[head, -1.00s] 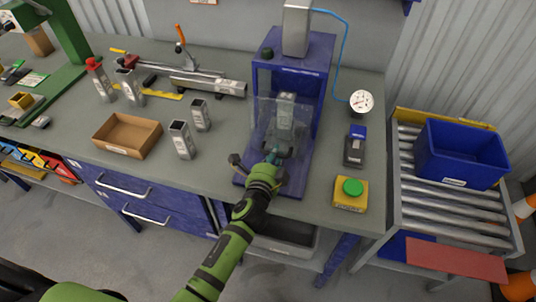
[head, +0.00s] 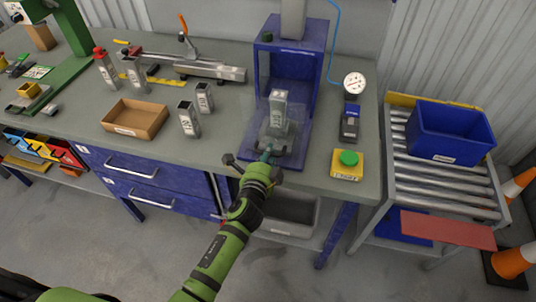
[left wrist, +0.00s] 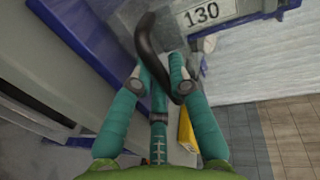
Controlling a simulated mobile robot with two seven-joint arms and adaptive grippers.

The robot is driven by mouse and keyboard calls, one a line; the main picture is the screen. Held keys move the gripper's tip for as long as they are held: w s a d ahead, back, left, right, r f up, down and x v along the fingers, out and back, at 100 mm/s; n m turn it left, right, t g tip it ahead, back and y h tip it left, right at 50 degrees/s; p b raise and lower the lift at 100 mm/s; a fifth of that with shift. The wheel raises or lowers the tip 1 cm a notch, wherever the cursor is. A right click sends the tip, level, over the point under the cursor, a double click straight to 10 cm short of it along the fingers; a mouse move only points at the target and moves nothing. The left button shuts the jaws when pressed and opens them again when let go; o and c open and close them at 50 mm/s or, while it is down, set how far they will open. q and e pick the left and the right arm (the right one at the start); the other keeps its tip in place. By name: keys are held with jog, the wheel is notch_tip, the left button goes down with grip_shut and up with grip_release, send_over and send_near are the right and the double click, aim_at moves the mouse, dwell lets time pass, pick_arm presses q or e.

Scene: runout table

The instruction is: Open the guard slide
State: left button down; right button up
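The blue press (head: 262,75) stands on the bench. Its clear guard slide (head: 256,117) is faint and sits low at the front, around a grey metal block (head: 277,110); the upper opening is uncovered. My left gripper (head: 266,156) is at the guard's lower front edge. In the left wrist view, the teal fingers of my left gripper (left wrist: 166,78) close around a dark curved handle (left wrist: 150,40), one finger on each side. How the handle joins the guard is hard to see. My right gripper is out of view.
A yellow box with a green button (head: 347,163) and a dark device (head: 349,125) stand right of the press. Metal blocks (head: 188,118) and a cardboard tray (head: 135,118) are left. A roller table with a blue bin (head: 450,135) is at right.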

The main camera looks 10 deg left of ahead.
pick_arm(q)
jog(key=c, duration=1.2)
grip_release()
jog(key=shift+o, duration=0.2)
jog(key=s+r, duration=0.2)
jog(key=s, duration=0.9)
jog(key=shift+s+a+r, duration=0.2)
jog(key=shift+s, duration=0.2)
jog(key=s+a+f+n+g+b, duration=0.1)
jog(key=s+f+n+g, duration=0.2)
jog(key=f, duration=0.7)
jog(key=s+a+f+n+g, duration=0.15)
jog(key=s+f, duration=0.35)
jog(key=f, duration=0.6)
jog(key=s+f+n+g+b, duration=0.1)
jog(key=s+f+n+g, duration=0.3)
jog(key=f, duration=0.6)
jog(key=s+a+f+n+g, duration=0.3)
jog(key=s+f, duration=0.4)
jog(key=s, duration=0.5)
jog(key=s+a+f+n+g, duration=0.3)
jog(key=s+f, duration=0.5)
jog(key=s, duration=0.5)
jog(key=shift+a+f+n+y+b, duration=0.2)
jog(key=shift+a+n+y+b, duration=0.15)
jog(key=shift+a+n, duration=0.6)
